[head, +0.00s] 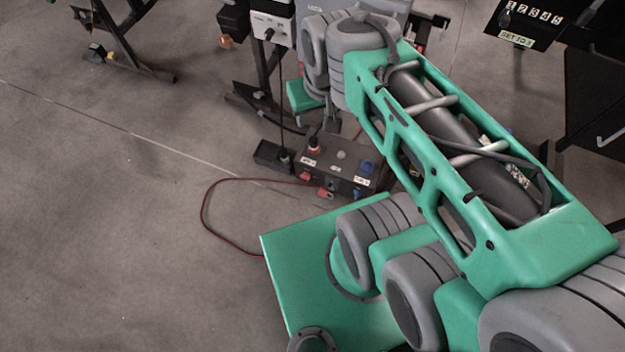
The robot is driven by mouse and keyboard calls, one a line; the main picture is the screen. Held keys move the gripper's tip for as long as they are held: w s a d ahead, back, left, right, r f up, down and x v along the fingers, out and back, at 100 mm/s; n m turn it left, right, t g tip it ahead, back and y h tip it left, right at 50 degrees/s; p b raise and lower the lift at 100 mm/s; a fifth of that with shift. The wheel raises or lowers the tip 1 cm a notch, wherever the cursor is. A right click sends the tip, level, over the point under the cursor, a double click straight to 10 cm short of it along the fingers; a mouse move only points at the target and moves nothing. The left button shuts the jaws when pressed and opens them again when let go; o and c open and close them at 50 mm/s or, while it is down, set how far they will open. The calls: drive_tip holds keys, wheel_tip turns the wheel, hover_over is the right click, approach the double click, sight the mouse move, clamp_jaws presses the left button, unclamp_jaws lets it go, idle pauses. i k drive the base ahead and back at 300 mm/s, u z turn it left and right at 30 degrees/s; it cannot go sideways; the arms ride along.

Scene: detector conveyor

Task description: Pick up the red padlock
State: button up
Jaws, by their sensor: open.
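My arm reaches from the lower right toward the upper middle of the head view. Its wrist bends down behind the forearm. My gripper (332,118) shows only as a small grey part below the wrist, above the black box. Its fingertips are too small to tell apart, and I see nothing held in it. I cannot make out a red padlock for sure. Small red parts show on the front of the black box (340,162) on the floor, and an orange-red piece (226,41) hangs under a dark unit at the top.
The black box has blue parts and a thin red cable (203,215) looping on the floor. Dark metal stand legs (140,72) stand at the upper left. A black panel (520,22) and dark frames stand at the upper right. The floor at the left is clear.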

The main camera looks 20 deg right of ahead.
sight(322, 191)
drive_tip(key=u, duration=1.6)
drive_tip(key=i, duration=1.95)
drive_tip(key=z, duration=3.05)
